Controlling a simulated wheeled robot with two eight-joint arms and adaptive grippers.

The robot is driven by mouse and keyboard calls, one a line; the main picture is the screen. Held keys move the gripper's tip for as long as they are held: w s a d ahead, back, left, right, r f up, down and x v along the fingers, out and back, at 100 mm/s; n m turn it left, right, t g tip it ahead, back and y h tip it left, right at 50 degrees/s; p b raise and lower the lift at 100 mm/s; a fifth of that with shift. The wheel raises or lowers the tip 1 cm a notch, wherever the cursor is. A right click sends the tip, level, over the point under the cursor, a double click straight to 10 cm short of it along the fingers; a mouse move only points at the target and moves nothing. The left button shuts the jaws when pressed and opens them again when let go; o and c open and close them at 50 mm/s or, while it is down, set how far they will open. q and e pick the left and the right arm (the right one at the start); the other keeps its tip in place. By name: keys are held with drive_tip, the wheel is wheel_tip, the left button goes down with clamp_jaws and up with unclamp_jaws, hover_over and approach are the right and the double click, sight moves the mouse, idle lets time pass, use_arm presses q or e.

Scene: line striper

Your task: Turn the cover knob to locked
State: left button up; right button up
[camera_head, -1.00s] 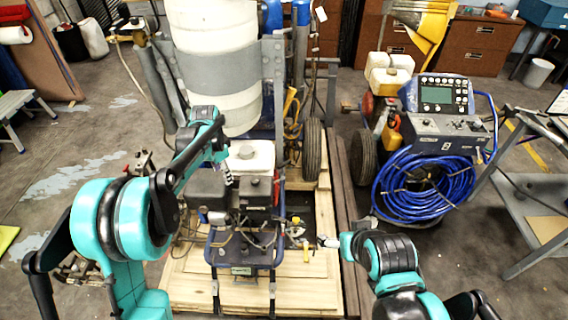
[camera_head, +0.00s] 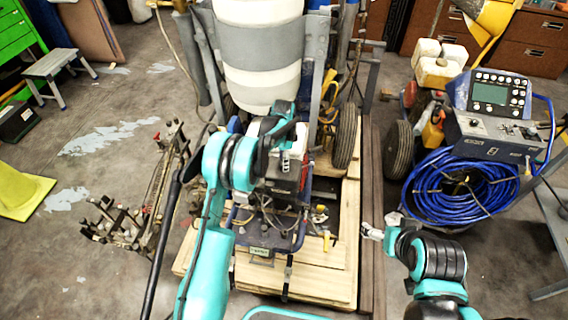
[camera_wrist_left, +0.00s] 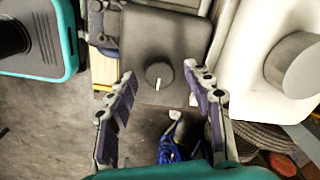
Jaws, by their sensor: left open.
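The cover knob (camera_wrist_left: 159,74) is a round dark knob with a white pointer mark, on a dark grey box-shaped cover (camera_wrist_left: 165,35) in the left wrist view. The mark points toward the bottom of that view. My left gripper (camera_wrist_left: 160,80) is open, its two fingers apart on either side of the knob in the picture. Nothing is between the fingers, and I cannot tell how far the knob is beyond the tips. In the head view my left arm hides most of the cover and the knob. My right gripper (camera_head: 371,232) hangs right of the machine, away from the knob; its fingers are too small to judge.
A white tank (camera_wrist_left: 262,50) stands close beside the cover. The line striper's frame (camera_head: 262,245) rests on a wooden pallet (camera_head: 325,285). A large white drum (camera_head: 262,85) stands behind. A blue hose coil (camera_head: 465,200) and control box (camera_head: 495,135) are at right.

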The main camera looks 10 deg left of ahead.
use_arm(q)
drive_tip(key=shift+f, duration=0.35)
drive_tip(key=c, duration=1.2)
drive_tip(key=shift+o, duration=0.2)
drive_tip(key=shift+n, duration=0.3)
drive_tip(key=n, duration=0.3)
drive_tip(key=shift+n, duration=0.4)
drive_tip(key=n, duration=0.4)
drive_tip(key=shift+n, duration=0.3)
drive_tip(key=n, duration=0.4)
drive_tip(key=shift+n+p, duration=0.3)
drive_tip(key=shift+n, duration=2.1)
